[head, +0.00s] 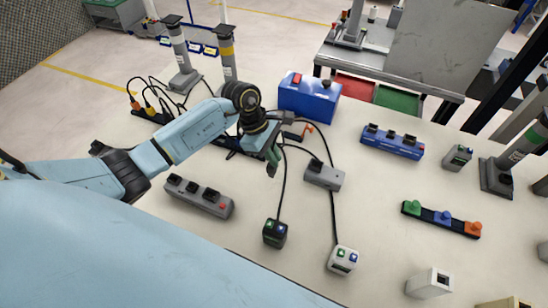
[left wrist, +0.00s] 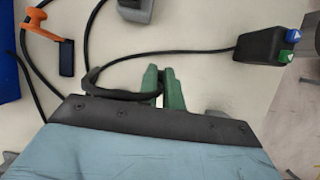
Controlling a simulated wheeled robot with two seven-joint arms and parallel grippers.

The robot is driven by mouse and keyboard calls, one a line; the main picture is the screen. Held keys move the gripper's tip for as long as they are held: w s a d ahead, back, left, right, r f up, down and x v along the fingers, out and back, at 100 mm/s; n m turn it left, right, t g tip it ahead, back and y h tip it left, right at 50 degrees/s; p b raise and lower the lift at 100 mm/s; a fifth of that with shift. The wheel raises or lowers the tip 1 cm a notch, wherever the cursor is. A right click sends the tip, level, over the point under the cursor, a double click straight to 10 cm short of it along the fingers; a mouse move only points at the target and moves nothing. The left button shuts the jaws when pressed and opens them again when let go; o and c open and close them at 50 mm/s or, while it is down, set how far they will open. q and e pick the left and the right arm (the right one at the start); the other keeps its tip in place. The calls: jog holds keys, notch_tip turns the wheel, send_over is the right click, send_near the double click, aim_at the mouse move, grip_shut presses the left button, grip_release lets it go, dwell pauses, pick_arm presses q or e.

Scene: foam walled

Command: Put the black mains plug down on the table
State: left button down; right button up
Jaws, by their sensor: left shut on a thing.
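My left gripper (head: 273,163) is shut with its green fingers close together above the white table (head: 380,215). In the left wrist view my left gripper (left wrist: 160,82) has a black piece at the fingers, which I take for the black mains plug (left wrist: 148,95). Most of it is hidden by the fingers and the wrist housing. A black cable loops from there to a black box with blue and green buttons (left wrist: 265,45), which also stands on the table in the head view (head: 275,233). My right gripper is not in view.
A grey socket block (head: 325,176) stands right of the gripper, a grey power strip (head: 200,195) to the left. A blue box (head: 309,97) and an orange part (head: 308,127) are behind. Cables cross nearby. Bare table shows between the strip and the black box.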

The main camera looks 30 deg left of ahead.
pick_arm(q)
jog(key=shift+f, duration=0.8)
jog(key=shift+f, duration=0.2)
jog(key=c, duration=1.5)
grip_release()
jog(key=shift+r, duration=0.15)
